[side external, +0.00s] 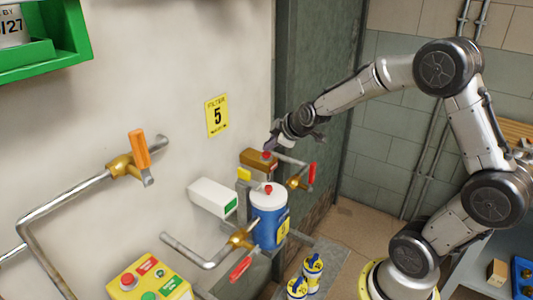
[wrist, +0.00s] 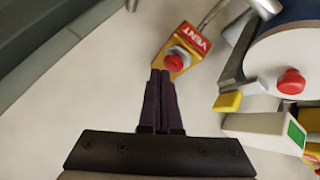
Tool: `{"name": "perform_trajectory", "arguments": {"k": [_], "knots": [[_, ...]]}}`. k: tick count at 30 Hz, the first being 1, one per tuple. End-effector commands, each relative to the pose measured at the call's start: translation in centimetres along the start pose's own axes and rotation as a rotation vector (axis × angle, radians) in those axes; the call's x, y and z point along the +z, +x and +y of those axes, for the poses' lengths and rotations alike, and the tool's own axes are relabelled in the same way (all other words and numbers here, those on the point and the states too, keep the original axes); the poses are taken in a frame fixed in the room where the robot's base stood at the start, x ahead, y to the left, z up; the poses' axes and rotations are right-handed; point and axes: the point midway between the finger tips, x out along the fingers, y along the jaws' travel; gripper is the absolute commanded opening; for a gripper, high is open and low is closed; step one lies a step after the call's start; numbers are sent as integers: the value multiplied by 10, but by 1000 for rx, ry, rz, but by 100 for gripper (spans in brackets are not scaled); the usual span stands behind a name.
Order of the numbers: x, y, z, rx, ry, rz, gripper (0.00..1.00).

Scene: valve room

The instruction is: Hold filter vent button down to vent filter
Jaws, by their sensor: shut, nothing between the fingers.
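The vent button (wrist: 174,62) is a red cap on an orange-yellow box (wrist: 187,46) with a red VENT label. In the side view the vent box (side external: 258,164) is on the wall behind the filter, with its red button (side external: 266,155) on top. My gripper (side external: 269,147) is just above that button, pointing down. In the wrist view my gripper (wrist: 161,72) is shut and empty, its dark fingertips right beside the button's lower left edge. Whether they touch or press it, I cannot tell. The blue filter canister (side external: 265,222) has a white lid with another red knob (side external: 268,190).
A red-handled valve (side external: 312,174) is right of the vent box, and another red-handled valve (side external: 241,268) is lower down. A white box with a green end (side external: 212,197) is on the wall left of the filter. A yellow button box (side external: 150,283) is at lower left.

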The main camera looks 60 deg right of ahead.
Motion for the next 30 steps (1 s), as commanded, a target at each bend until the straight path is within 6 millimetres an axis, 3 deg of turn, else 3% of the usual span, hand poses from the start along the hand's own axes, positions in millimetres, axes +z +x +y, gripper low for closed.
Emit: {"name": "perform_trajectory", "arguments": {"k": [30], "knots": [[5, 7, -5, -2, 1, -1, 0]]}}
